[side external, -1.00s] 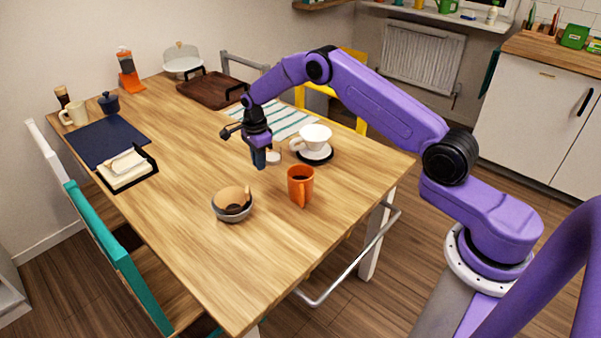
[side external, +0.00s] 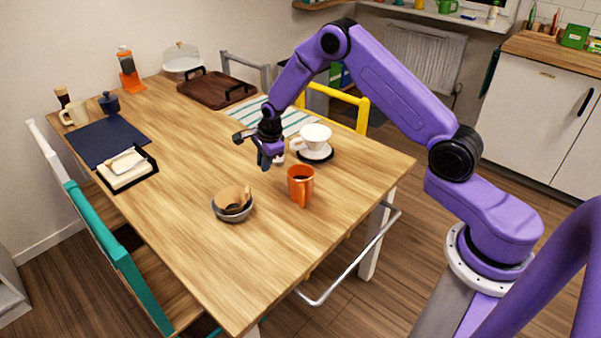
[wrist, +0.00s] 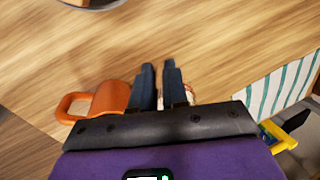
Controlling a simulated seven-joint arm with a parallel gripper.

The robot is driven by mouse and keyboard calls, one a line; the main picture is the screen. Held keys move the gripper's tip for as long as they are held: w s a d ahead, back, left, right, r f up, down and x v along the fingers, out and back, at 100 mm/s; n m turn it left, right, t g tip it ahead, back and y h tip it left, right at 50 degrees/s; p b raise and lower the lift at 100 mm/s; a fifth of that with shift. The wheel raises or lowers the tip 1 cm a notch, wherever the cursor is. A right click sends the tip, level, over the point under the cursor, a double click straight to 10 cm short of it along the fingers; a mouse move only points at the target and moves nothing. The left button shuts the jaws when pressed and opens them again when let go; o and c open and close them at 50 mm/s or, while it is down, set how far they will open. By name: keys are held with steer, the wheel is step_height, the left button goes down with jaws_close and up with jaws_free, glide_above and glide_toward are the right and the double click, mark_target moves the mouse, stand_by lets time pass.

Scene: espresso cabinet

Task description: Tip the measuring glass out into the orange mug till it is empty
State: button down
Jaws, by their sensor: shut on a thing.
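The orange mug (side external: 301,186) stands upright on the wooden table, with its handle toward the front. In the wrist view the orange mug (wrist: 108,98) is just left of the fingers. My gripper (side external: 265,162) is behind and left of the mug, raised a little above the table and apart from it. In the wrist view my gripper (wrist: 159,68) is shut on the measuring glass (wrist: 189,93). Only a small clear edge of the glass shows beside the fingers; most is hidden. A pale bit of the glass shows in the side view (side external: 278,161). Its tilt and contents cannot be told.
Stacked bowls with a tan piece (side external: 233,204) stand to the left front. A striped cloth (side external: 290,119) lies behind.

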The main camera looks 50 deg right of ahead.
steer(key=s+r+t, duration=0.1)
steer(key=t, duration=0.1)
steer(key=s+r+t, duration=0.1)
steer(key=s+t, duration=0.1)
steer(key=shift+s, duration=0.15)
steer(key=shift+s+r+t, duration=0.25)
steer(key=shift+r+t, duration=0.05)
steer(key=shift+r, duration=0.1)
steer(key=shift+s+r+t, duration=0.15)
steer(key=shift+s+t, duration=0.2)
steer(key=shift+t, duration=0.45)
stand_by(0.5)
steer(key=shift+s+r+t, duration=0.1)
steer(key=shift+r+t, duration=0.1)
steer(key=shift+t, duration=0.6)
stand_by(0.4)
steer(key=shift+s+f+t, duration=0.1)
steer(key=shift+f+t, duration=0.45)
steer(key=shift+t, duration=0.35)
stand_by(0.3)
steer(key=shift+s+r+t, duration=0.15)
steer(key=shift+t, duration=0.55)
stand_by(0.5)
steer(key=shift+s+r+t, duration=0.2)
steer(key=shift+s+t, duration=0.5)
steer(key=shift+t, duration=0.3)
stand_by(0.6)
steer(key=shift+s+t, duration=0.1)
steer(key=shift+t, duration=0.3)
